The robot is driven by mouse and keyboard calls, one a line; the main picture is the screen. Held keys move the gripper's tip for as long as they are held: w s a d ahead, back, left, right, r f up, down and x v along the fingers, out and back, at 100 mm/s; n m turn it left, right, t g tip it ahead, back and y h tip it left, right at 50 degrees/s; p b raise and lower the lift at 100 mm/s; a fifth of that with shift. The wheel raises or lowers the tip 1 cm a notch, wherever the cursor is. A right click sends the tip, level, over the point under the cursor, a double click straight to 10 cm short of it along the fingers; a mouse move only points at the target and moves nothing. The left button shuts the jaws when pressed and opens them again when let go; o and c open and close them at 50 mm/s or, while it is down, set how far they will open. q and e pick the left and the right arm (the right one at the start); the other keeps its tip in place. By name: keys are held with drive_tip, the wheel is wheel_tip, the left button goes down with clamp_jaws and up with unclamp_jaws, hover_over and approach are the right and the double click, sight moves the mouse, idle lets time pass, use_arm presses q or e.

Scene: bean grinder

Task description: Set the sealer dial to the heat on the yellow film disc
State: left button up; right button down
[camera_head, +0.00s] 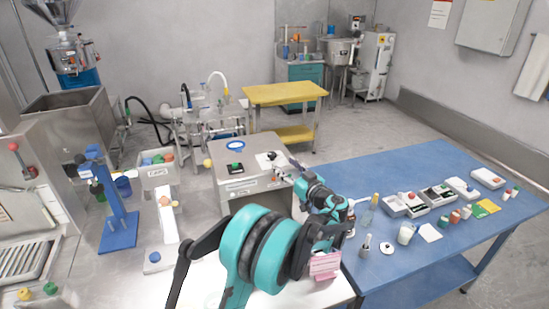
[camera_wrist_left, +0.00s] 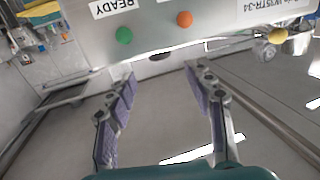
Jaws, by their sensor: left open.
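A grey box-shaped machine (camera_head: 250,192), which looks like the sealer, stands at the centre of the steel bench. Its top carries a blue ring, a green button on a black plate (camera_head: 235,168) and a white plate (camera_head: 264,162). A yellow knob (camera_head: 208,162) sits at its left; a similar yellow knob (camera_wrist_left: 277,35) shows in the wrist view. There a panel, seen upside down, bears a green button (camera_wrist_left: 124,35) and an orange one (camera_wrist_left: 184,19). My left gripper (camera_head: 288,165) is at the machine's right side, its fingers (camera_wrist_left: 166,85) apart and empty. I cannot identify the yellow film disc or dial setting.
A blue table (camera_head: 400,178) at right holds trays, jars and yellow cards (camera_head: 487,207). A yellow cart (camera_head: 284,93) is behind.

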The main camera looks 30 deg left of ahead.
sight(275, 156)
use_arm(q)
drive_tip(key=b+x, duration=0.1)
drive_tip(key=x, duration=0.6)
drive_tip(key=shift+a+b, duration=0.2)
drive_tip(key=shift+b, duration=0.1)
drive_tip(key=c, duration=1.2)
